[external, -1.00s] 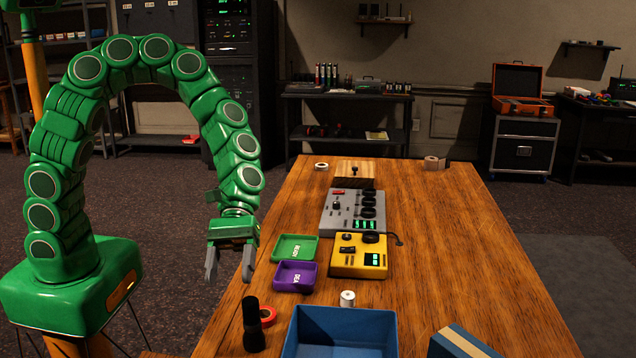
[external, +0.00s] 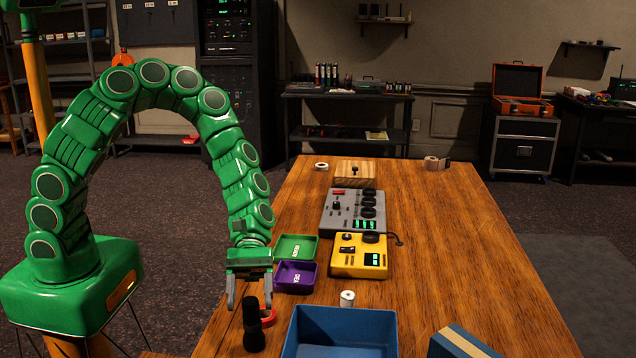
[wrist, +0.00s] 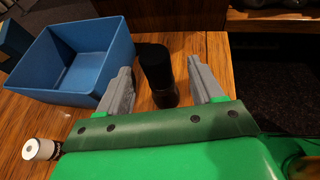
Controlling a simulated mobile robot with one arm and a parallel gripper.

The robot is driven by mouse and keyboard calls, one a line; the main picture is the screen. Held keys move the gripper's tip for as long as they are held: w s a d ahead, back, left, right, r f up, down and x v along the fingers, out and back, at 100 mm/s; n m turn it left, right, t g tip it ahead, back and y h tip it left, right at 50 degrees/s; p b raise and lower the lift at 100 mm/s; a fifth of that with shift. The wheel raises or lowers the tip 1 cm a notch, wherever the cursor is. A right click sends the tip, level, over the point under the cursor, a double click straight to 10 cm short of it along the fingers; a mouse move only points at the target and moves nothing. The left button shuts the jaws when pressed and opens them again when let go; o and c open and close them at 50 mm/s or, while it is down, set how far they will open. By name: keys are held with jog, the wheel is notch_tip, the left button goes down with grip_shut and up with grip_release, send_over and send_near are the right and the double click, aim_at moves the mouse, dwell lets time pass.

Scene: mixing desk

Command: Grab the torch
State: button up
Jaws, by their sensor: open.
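The torch (external: 253,327) is a black cylinder standing upright near the left edge of the wooden table. My gripper (external: 249,306) is open, fingers pointing down, above and around the torch's top in the external view. In the wrist view the torch (wrist: 156,74) shows between the two grey fingers of my gripper (wrist: 161,80), with a gap on each side. The fingers do not appear to touch it.
A blue open box (external: 340,318) stands to the right of the torch. A white roll (external: 347,299) is behind the box. Green (external: 296,240) and purple (external: 281,282) trays and a yellow device (external: 345,268) lie farther back.

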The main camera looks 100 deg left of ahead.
aim_at(251, 320)
jog(key=shift+x, duration=2.7)
jog(key=shift+w+a+f, duration=0.1)
jog(key=shift+f, duration=0.05)
jog(key=c, duration=1.2)
